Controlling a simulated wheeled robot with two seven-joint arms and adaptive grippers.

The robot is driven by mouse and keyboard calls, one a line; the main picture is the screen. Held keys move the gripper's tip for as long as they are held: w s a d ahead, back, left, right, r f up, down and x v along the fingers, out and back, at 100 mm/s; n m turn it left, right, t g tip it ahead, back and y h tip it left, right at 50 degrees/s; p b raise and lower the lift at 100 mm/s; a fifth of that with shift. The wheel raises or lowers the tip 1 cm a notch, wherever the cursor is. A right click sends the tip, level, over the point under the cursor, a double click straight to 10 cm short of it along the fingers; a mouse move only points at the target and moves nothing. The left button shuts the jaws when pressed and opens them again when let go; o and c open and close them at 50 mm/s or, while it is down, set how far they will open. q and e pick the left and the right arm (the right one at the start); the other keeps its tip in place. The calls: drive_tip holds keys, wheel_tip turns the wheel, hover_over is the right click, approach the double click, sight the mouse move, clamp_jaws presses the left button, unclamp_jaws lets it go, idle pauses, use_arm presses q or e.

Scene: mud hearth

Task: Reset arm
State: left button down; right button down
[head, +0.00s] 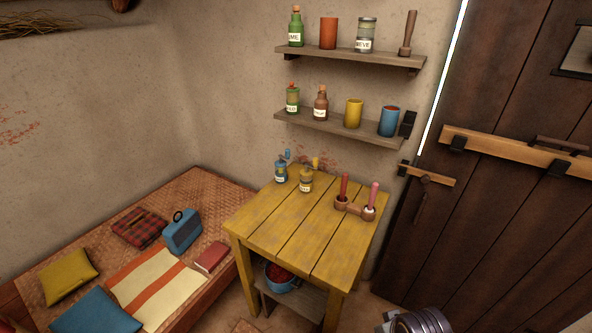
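Neither my left nor my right gripper shows in the head view. A shiny grey ribbed shape (420,321) is cut off by the bottom edge, right of the table. I cannot tell whether it is part of my arm or a separate metal object. No fingertips are visible on it. A yellow wooden table (285,233) stands left of this shape, with a gap between them.
Two wall shelves (345,55) hold jars and cups. A bed (196,181) is left; a barred door (490,190) is right.

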drive_tip(key=s+f+g, duration=0.1)
drive_tip(key=s+f, duration=0.1)
drive_tip(key=f, duration=1.5)
drive_tip(key=s+f, duration=0.2)
drive_tip(key=f, duration=1.4)
drive_tip(key=s+d+f, duration=0.2)
drive_tip(key=s+f, duration=0.7)
drive_tip(key=s, duration=0.1)
drive_tip(key=s+d+f+g, duration=0.1)
drive_tip(key=s+d+f, duration=0.1)
drive_tip(key=s+f, duration=0.7)
drive_tip(key=shift+s, duration=1.2)
drive_tip(key=shift+s+d, duration=0.15)
